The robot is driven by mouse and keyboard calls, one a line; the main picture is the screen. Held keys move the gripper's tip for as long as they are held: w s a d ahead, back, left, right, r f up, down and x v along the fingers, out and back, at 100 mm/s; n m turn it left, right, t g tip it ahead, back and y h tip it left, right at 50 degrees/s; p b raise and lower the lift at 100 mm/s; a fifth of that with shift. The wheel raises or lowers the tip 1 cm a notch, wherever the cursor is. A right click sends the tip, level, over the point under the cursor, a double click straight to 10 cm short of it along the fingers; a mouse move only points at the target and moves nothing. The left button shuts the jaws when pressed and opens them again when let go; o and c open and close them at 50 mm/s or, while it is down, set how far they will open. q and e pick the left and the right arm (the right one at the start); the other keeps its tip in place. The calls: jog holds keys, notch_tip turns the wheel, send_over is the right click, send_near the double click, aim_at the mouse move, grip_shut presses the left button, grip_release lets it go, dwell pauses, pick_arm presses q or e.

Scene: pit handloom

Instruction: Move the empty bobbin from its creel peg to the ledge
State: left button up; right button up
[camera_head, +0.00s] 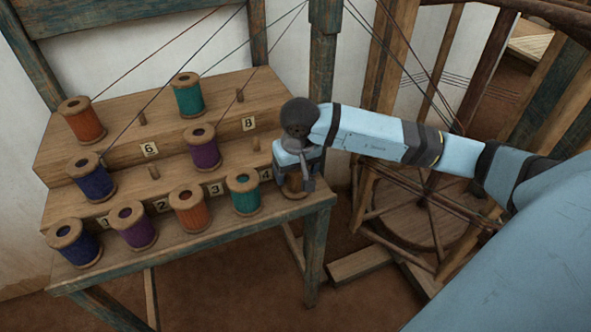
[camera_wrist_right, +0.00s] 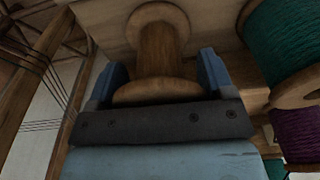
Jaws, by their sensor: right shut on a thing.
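The empty bobbin (camera_wrist_right: 157,48) is bare wood with two round flanges, and my right gripper (camera_wrist_right: 157,75) has its fingers on either side of it in the right wrist view. In the head view the bobbin (camera_head: 293,187) shows partly below my right gripper (camera_head: 296,175), at the right end of the stand's front step. The gripper is shut on the bobbin. Whether the bobbin touches the wood below is hard to tell. The creel stand (camera_head: 120,165) is stepped wood with pegs and number tags. The front step (camera_head: 185,240) serves as a low ledge. My left gripper is not in view.
Several wound bobbins stand in the front row; the green one (camera_head: 243,194) is just left of my right gripper and also shows in the right wrist view (camera_wrist_right: 288,45). A wooden post (camera_head: 322,60) rises behind my gripper.

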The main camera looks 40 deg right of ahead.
jog(key=shift+f, duration=0.15)
jog(key=o, duration=0.9)
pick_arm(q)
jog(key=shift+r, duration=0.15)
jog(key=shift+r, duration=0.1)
